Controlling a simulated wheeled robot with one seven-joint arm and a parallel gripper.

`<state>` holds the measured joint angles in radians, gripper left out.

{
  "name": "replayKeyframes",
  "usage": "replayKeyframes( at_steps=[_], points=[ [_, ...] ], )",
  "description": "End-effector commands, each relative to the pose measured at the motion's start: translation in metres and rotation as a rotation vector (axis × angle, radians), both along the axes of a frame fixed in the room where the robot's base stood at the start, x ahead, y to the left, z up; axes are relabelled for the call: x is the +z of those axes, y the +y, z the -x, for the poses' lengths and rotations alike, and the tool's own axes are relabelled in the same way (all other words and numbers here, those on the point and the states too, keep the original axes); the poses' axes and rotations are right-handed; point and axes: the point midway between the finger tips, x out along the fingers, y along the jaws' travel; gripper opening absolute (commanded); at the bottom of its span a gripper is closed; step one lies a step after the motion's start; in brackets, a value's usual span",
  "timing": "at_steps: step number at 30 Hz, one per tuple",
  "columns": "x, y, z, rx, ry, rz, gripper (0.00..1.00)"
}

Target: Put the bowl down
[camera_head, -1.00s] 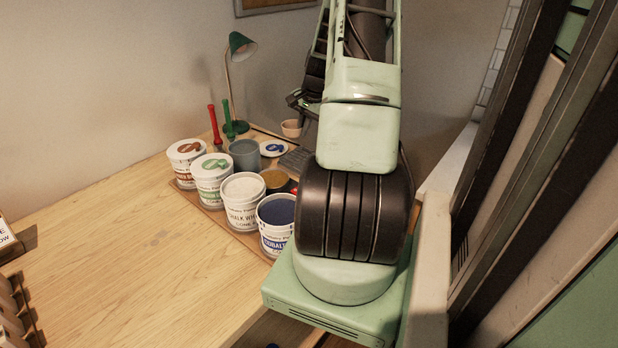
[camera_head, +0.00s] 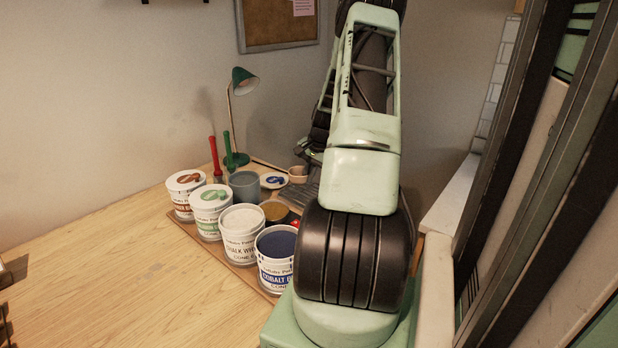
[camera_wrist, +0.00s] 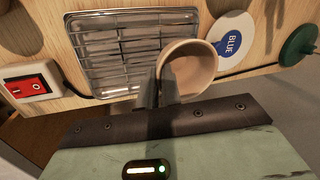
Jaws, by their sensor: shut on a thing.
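The bowl (camera_wrist: 188,68) is small, round and pinkish-beige, and looks empty in the wrist view. My gripper (camera_wrist: 158,84) is shut on its left wall. The bowl is beside the wire-grid unit (camera_wrist: 128,20) and the white disc marked BLUE (camera_wrist: 232,32). In the head view the bowl (camera_head: 298,172) shows small at the back of the table, right of the lamp. My arm hides most of the gripper there. I cannot tell whether the bowl's base touches the surface below.
Several paint tubs, including a cobalt blue one (camera_head: 276,262), stand on a wooden board left of my arm. A green lamp (camera_head: 240,82) stands behind them. A red switch (camera_wrist: 32,84) lies left of the grid. The table's front left (camera_head: 110,270) is clear.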

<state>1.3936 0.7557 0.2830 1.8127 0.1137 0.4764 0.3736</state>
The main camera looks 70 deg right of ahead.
Motion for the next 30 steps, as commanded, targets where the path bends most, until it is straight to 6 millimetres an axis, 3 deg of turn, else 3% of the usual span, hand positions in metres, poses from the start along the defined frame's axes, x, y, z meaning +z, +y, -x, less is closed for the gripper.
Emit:
replayKeyframes(
  at_steps=[3, 14, 15, 17, 25, 30],
  points=[
    [-0.013, 0.000, 0.000, 0.000, 0.000, -0.002, 0.00],
    [-0.019, 0.000, 0.000, 0.000, -0.001, 0.001, 0.00],
    [-0.018, 0.000, 0.000, 0.000, -0.001, 0.001, 0.14],
    [-0.018, 0.000, 0.000, 0.000, -0.001, 0.001, 0.28],
    [-0.017, 0.000, 0.000, 0.000, 0.000, 0.001, 0.28],
    [-0.005, -0.001, 0.003, -0.001, -0.001, 0.004, 0.28]
  ],
)
